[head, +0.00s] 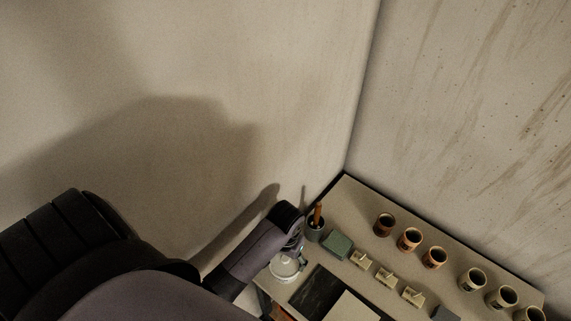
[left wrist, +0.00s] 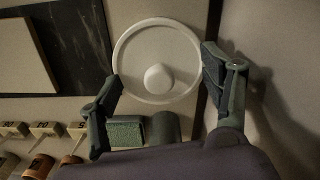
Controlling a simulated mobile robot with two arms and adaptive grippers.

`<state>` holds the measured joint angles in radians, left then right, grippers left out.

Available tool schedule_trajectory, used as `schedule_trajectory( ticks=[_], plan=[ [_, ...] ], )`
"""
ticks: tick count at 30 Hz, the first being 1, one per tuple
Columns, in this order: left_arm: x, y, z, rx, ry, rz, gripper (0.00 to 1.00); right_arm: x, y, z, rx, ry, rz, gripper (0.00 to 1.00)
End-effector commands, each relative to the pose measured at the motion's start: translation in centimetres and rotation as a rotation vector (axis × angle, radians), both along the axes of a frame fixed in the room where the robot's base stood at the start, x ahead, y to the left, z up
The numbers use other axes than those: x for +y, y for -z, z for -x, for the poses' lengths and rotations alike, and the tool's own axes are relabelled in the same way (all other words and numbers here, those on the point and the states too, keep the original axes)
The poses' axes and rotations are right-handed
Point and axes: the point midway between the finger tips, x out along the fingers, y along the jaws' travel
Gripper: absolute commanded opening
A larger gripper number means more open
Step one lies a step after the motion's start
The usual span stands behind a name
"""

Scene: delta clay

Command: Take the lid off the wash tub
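The wash tub's round white lid (left wrist: 158,38) with a knob (left wrist: 159,78) in its middle fills the upper centre of the left wrist view. In the head view the white tub (head: 284,270) shows at the table's near left corner, partly hidden by my left arm. My left gripper (left wrist: 163,66) is open, with one finger on each side of the lid and the knob between them. I cannot tell whether the fingers touch the rim. In the head view the left gripper (head: 295,247) is just above the tub, its fingers hard to make out. My right gripper is out of view.
A green block (head: 337,245) and a dark pot with a brown-handled tool (head: 316,228) stand close to the tub. Several small labelled stands and cups (head: 410,240) line the table. A dark slab (head: 320,291) with a pale board lies beside the tub. Walls rise close behind.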

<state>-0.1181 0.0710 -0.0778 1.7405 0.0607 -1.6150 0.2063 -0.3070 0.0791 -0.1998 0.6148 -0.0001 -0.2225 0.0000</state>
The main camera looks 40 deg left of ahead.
Motion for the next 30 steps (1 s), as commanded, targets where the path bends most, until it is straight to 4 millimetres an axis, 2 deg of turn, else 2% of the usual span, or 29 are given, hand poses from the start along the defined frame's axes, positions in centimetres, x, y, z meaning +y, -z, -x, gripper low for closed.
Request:
schedule_trajectory(
  ticks=[4,12,30],
  plan=[
    [-0.02,0.1,0.11,0.003,0.0,0.0,0.56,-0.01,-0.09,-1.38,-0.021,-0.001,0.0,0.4],
    [-0.05,0.25,0.24,0.007,0.0,0.001,0.39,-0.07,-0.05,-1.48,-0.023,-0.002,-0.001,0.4],
    [-0.1,0.36,0.3,0.014,0.001,0.003,0.35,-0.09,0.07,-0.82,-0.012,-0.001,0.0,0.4]
  ],
)
